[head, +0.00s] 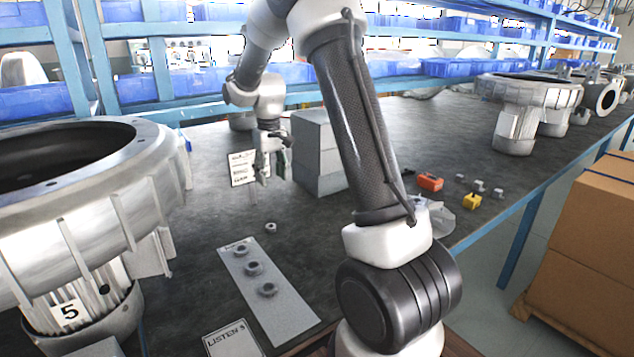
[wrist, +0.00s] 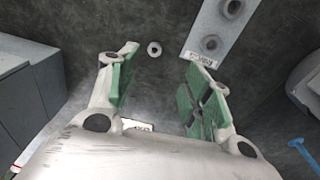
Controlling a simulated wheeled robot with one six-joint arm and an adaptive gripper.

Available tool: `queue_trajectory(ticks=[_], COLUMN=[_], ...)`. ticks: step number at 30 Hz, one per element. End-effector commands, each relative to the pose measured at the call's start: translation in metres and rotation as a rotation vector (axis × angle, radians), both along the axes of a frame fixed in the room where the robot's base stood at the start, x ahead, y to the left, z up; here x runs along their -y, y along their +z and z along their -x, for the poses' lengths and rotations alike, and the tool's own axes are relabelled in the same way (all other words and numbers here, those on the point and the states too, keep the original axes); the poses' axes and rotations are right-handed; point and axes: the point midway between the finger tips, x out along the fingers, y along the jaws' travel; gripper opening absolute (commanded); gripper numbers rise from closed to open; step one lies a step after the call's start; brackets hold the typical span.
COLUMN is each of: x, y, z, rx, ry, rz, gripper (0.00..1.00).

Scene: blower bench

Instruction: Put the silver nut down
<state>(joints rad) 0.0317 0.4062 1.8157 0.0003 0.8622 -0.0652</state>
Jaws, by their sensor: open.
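A small silver nut (head: 271,228) lies flat on the dark bench top, just off the far end of a grey plate (head: 283,312). In the wrist view the nut (wrist: 154,48) shows beyond my fingertips, between the lines of the two fingers. My gripper (head: 270,172) is open and empty, above the bench and farther back than the nut. In the wrist view my gripper (wrist: 158,80) shows its green finger pads wide apart, with nothing between them. Several larger grey ring-shaped parts, one of them the middle ring (head: 252,268), sit in a row on the plate.
A grey box (head: 318,155) stands right beside my gripper, with a printed card (head: 242,168) to its left. A large blower housing marked 5 (head: 90,220) fills the left. An orange block (head: 430,182), a yellow block (head: 472,201) and small grey pieces lie at right. Bench around the nut is clear.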

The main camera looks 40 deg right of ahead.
Motion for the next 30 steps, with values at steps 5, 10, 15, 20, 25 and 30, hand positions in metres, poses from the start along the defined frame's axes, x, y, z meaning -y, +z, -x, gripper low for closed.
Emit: queue_trajectory(ticks=[5, 10, 15, 20, 25, 30], x=[-0.007, -0.012, -0.015, -0.017, -0.017, -0.017], y=[0.089, 0.135, 0.145, 0.137, 0.130, 0.129], z=[0.087, 0.180, 0.267, 0.318, 0.338, 0.340], rx=[0.092, 0.175, 0.251, 0.298, 0.317, 0.317], ry=[-0.009, -0.019, -0.027, -0.033, -0.036, -0.036], rz=[0.000, -0.002, -0.006, -0.009, -0.011, -0.011], gripper=[0.50, 0.50, 0.50, 0.50, 0.50, 0.50])
